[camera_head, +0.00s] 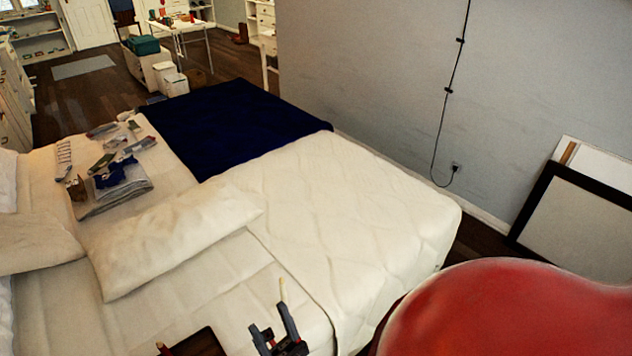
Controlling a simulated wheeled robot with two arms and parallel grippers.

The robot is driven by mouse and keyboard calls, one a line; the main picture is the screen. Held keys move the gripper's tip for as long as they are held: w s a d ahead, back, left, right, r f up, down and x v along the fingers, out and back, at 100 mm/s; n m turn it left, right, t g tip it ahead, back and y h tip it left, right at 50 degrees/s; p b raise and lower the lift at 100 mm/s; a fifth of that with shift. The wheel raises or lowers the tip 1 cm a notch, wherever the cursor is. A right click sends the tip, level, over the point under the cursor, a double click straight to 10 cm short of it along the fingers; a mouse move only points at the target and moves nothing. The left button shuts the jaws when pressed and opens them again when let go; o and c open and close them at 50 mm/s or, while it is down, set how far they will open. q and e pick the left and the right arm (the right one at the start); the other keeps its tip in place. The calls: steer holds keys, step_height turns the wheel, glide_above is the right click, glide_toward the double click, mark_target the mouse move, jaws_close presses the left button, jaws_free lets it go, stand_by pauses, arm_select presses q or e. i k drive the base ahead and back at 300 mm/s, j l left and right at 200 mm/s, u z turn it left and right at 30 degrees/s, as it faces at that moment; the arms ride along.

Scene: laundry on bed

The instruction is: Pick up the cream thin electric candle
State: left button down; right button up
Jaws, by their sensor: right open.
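A thin cream stick, which looks like the candle (282,289), shows at the bottom centre against the white bedding. It stands roughly upright, just beyond the tip of one finger of my right gripper. My right gripper (268,317) is open, with its two dark fingers spread and pointing away from me. I see nothing between the fingers. The candle's lower end is hidden behind the finger, and I cannot tell whether they touch. My left gripper is not in view.
A dark brown flat object (201,343) lies at the bottom edge, left of my gripper. The bed has pillows (165,240), a dark blue blanket (215,125) and folded clothes (118,190). A framed board (575,225) leans on the right wall.

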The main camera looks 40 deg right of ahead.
mark_target(283, 294)
steer(key=z, duration=0.95)
steer(key=k+j+z, duration=0.1)
steer(key=j+z, duration=0.15)
steer(key=j, duration=0.25)
